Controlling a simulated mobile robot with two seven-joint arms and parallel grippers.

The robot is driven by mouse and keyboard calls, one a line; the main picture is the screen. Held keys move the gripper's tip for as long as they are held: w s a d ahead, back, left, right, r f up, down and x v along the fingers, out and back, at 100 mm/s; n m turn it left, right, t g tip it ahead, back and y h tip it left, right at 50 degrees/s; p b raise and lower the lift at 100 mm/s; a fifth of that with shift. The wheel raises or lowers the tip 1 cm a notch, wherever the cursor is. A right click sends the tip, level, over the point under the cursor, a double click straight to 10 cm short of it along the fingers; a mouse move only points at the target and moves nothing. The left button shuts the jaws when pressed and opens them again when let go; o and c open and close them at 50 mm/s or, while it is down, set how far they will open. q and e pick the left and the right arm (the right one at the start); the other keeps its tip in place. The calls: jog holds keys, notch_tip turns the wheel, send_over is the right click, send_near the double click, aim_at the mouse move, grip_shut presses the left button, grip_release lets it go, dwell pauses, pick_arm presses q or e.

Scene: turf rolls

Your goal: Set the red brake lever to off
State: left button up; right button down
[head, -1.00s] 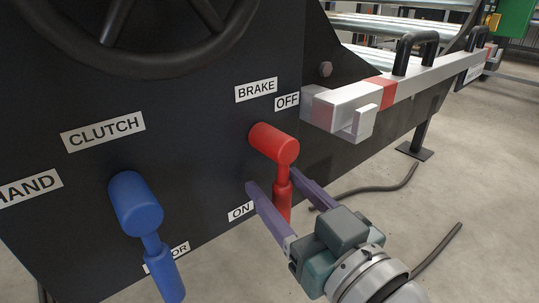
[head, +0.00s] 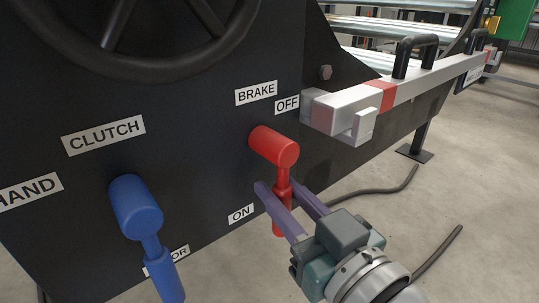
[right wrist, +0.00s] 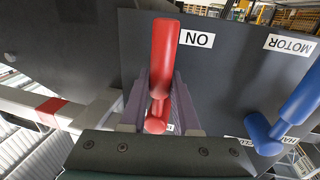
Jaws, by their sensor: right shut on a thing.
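The red brake lever (head: 273,147) is on the dark panel. Its thick round hub is at the top and its handle hangs down, beside the ON label (head: 241,213). The OFF label (head: 287,104) is above and to the right of the hub. My right gripper (head: 278,188) has its two purple fingers shut on the lever's handle, below the hub. In the right wrist view the red lever (right wrist: 164,50) stands between the fingers, and the ON label (right wrist: 196,39) appears upside down. My left gripper is not in view.
A blue clutch lever (head: 136,205) hangs to the left, under the CLUTCH label (head: 103,135). A black wheel (head: 125,65) is above. A grey bar with a red band (head: 382,92) juts out to the right of the OFF label. Dark cables lie on the floor at right.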

jog(key=shift+w+d, duration=0.1)
dwell(0.9)
jog(key=shift+w+d+n, duration=0.15)
jog(key=shift+d+n, duration=0.1)
jog(key=shift+n, duration=0.4)
jog(key=shift+w+d+n, duration=0.15)
jog(key=shift+d+n, duration=0.05)
jog(key=shift+n, duration=0.45)
jog(key=shift+w+d+r+n+t+y+b, duration=0.25)
jog(key=shift+d+n, duration=0.2)
jog(key=shift+n, duration=0.7)
jog(key=shift+w+d+r+n+t+y+b, duration=0.15)
jog(key=shift+w+d+r+n+y+b, duration=0.2)
jog(key=shift+n, duration=0.8)
jog(key=c, duration=0.7)
grip_release()
jog(key=shift+f, duration=0.1)
jog(key=shift+o, duration=0.2)
